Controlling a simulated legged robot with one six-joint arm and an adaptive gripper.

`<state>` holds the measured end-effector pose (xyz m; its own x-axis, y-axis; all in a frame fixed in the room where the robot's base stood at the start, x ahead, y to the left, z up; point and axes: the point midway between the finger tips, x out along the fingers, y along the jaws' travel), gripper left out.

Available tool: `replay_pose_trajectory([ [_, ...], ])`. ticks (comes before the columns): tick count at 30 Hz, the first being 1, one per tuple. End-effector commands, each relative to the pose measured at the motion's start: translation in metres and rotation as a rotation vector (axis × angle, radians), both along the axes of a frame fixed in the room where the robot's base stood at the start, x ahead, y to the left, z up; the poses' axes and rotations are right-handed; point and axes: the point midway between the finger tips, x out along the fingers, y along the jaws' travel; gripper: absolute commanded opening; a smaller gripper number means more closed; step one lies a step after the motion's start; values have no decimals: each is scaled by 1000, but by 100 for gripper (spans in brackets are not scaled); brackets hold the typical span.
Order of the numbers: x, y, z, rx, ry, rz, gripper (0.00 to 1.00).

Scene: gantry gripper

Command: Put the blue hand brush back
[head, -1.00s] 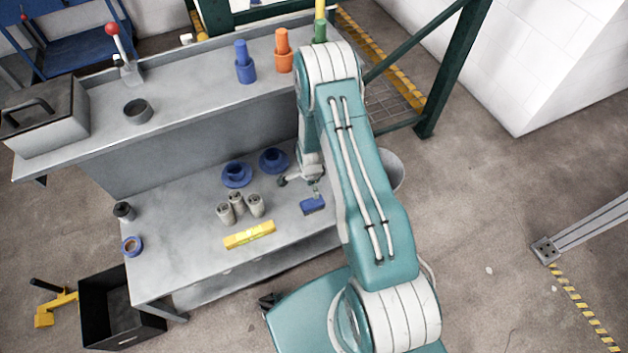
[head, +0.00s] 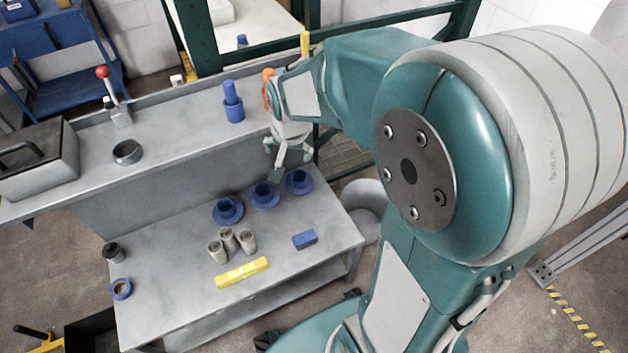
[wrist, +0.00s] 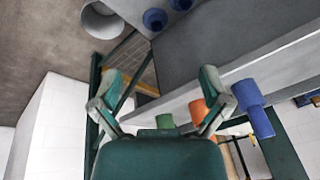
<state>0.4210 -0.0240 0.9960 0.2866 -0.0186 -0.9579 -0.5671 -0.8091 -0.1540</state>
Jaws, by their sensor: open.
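A small blue block (head: 305,240) lies on the right part of the lower bench top in the head view. It may be the blue hand brush, but its bristles cannot be made out. My gripper (head: 290,164) is at the right end of the upper shelf, in front of its edge, above and behind the block and apart from it. In the wrist view my gripper (wrist: 160,78) has its two fingers spread with nothing between them. A blue cylinder in a wider blue cup (head: 234,110) stands on the shelf; it also shows in the wrist view (wrist: 252,105).
Several blue round holders (head: 227,213) stand along the back of the lower bench (head: 180,290). Grey cans (head: 228,241) and a yellow level (head: 242,272) are left of the block. An orange piece (wrist: 205,115) and a green one (wrist: 165,122) are near my gripper.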

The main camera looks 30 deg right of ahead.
Motion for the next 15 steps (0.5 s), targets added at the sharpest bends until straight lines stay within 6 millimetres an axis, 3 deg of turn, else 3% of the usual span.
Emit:
replay_pose_trajectory([
  [1, -11, 3, 17, -12, -23, 42, 97],
  [6, -52, 10, 56, -62, -69, 194, 97],
  [15, -130, 21, 100, -164, -152, 454, 97],
])
